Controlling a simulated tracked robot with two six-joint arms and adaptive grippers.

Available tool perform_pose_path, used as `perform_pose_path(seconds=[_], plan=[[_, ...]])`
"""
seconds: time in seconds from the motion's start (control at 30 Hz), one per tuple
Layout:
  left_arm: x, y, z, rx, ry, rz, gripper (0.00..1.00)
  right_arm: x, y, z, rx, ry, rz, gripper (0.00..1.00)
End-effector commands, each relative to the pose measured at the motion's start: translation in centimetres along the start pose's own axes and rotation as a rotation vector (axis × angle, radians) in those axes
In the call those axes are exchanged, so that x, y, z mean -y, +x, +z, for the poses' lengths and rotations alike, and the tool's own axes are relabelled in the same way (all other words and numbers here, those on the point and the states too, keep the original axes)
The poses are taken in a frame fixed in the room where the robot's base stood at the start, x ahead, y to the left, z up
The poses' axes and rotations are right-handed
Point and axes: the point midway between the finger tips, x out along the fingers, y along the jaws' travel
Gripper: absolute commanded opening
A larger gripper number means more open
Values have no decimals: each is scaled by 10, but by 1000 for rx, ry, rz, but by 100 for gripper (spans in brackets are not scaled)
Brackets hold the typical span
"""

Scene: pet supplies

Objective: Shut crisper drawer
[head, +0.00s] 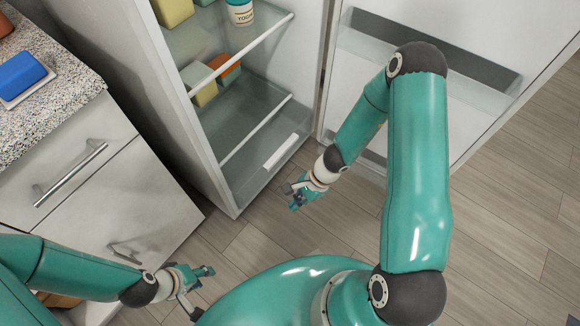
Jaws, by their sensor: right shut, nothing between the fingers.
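The crisper drawer is at the bottom of the open fridge, with a pale translucent front and a white handle bar (281,151). I cannot tell exactly how far it stands out. My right gripper (296,201) is shut and empty. It appears just below and right of the drawer handle in the picture, apart from it, by the fridge's front opening. My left gripper (203,291) is open and empty, low in front of the kitchen cabinet, away from the fridge.
The fridge door (475,75) is swung open to the right, behind my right arm. Fridge shelves hold a yogurt tub (241,12) and several blocks. Wood floor (510,225) is clear at right.

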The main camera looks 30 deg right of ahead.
Motion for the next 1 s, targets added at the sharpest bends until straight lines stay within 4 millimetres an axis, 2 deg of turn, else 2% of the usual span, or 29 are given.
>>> perform_pose_path(seconds=[0.03,0.13,0.3,0.43,0.53,0.67,0.83,1.0], plan=[[15,41,0,0,0,0,40,15,31,-30,29,131,-61,0],[28,76,-1,0,0,0,40,52,48,-66,103,384,-199,0],[44,121,-1,0,0,0,40,107,53,-131,209,710,-447,0],[50,139,-1,0,0,0,40,132,44,-169,260,851,-587,0],[52,145,-1,-1,0,0,40,142,38,-184,281,904,-646,0],[53,148,-1,-1,0,0,40,149,39,-190,289,925,-671,0],[56,155,-1,-1,0,0,40,163,57,-190,289,924,-669,0],[60,168,-1,-1,0,0,40,184,84,-192,288,923,-667,0]])
